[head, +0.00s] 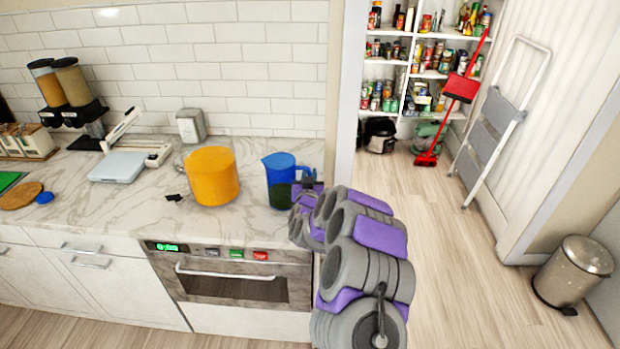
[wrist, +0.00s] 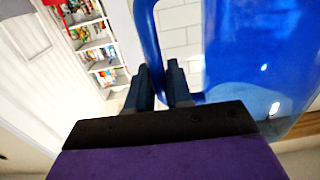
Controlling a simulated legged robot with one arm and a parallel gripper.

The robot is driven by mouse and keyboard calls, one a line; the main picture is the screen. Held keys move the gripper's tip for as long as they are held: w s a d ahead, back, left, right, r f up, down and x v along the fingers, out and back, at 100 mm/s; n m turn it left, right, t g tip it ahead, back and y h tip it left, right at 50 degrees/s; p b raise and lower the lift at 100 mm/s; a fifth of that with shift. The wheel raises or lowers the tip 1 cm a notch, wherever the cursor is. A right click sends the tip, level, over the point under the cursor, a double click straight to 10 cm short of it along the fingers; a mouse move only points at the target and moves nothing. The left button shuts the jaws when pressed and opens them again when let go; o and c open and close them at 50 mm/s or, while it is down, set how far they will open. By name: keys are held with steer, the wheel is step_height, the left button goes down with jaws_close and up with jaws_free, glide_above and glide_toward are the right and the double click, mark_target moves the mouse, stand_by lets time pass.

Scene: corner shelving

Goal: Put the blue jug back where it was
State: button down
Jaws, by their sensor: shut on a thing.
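The blue jug (head: 279,180) is at the right end of the marble counter, upright, with dark contents in its lower part. Whether its base touches the counter is hard to tell. My gripper (head: 308,183) is at the jug's right side, at its handle. In the wrist view the jug (wrist: 255,60) fills the right side, and my gripper (wrist: 162,85) is shut on the jug's handle (wrist: 150,40). The grip itself is partly hidden by the fingers.
An orange-filled pitcher (head: 210,176) stands left of the jug on the counter (head: 130,215). A napkin holder (head: 191,125) and a white scale (head: 118,167) are farther left. Right are open floor, shelving (head: 412,62), a step ladder (head: 490,130) and a bin (head: 575,270).

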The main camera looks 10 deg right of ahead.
steer(key=shift+a+r, duration=0.1)
steer(key=shift+a, duration=0.05)
steer(key=shift+d, duration=0.25)
steer(key=c, duration=1)
jaws_free()
steer(key=shift+d, duration=0.45)
steer(key=shift+a, duration=0.35)
steer(key=shift+s+a, duration=0.25)
steer(key=shift+s, duration=0.05)
steer(key=p+v, duration=0.2)
steer(key=v, duration=0.9)
steer(key=shift+s+d, duration=0.15)
steer(key=shift+s, duration=0.1)
